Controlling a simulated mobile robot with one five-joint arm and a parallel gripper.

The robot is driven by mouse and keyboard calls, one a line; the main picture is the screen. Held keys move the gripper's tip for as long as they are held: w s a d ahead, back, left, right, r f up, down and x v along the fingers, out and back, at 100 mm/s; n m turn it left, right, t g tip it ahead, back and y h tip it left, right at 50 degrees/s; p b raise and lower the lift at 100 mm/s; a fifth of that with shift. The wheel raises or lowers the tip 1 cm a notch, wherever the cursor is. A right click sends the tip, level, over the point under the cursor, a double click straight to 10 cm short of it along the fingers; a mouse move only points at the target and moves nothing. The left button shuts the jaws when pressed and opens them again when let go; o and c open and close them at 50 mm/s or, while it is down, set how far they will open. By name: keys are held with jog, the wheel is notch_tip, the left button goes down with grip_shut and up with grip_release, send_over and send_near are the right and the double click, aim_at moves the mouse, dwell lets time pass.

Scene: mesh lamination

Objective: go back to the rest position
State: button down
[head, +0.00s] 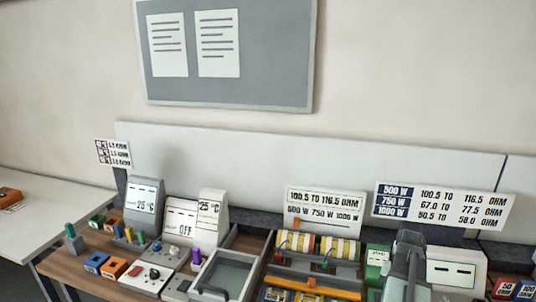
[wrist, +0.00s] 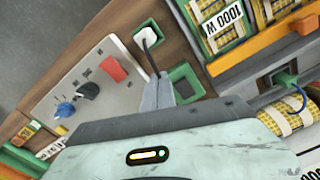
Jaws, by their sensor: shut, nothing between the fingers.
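My gripper (wrist: 158,92) shows in the wrist view as two grey fingers close together, shut and empty. In the head view a grey-green part of my arm (head: 407,255) rises at the lower right. The gripper's fingertips cannot be made out there.
A control panel (wrist: 102,72) with knobs and a red switch lies left of the fingers. Green-framed yellow mesh pieces and an orange bar (wrist: 250,55) lie right. The head view shows displays, a grey tray (head: 222,272), sign boards (head: 445,205) and a left side table (head: 50,205).

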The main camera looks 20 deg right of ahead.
jog(key=w+a+n, duration=0.1)
jog(key=w+a, duration=0.2)
jog(key=a, duration=0.1)
jog(key=w+a+n, duration=0.1)
jog(key=w+a, duration=0.2)
jog(key=a, duration=0.1)
jog(key=w+a+n, duration=0.1)
jog(key=w+a, duration=0.3)
jog(key=shift+w+a+f, duration=0.1)
jog(key=shift+a+f, duration=0.15)
jog(key=shift+f, duration=0.1)
jog(key=w+a+n, duration=0.2)
jog(key=a+n, duration=0.2)
jog(key=a, duration=1.2)
jog(key=w+a+n+b, duration=0.1)
jog(key=w+a+n, duration=0.2)
jog(key=a, duration=1.4)
jog(key=shift+f+n, duration=0.45)
jog(key=shift+n, duration=0.35)
jog(key=shift+w, duration=0.1)
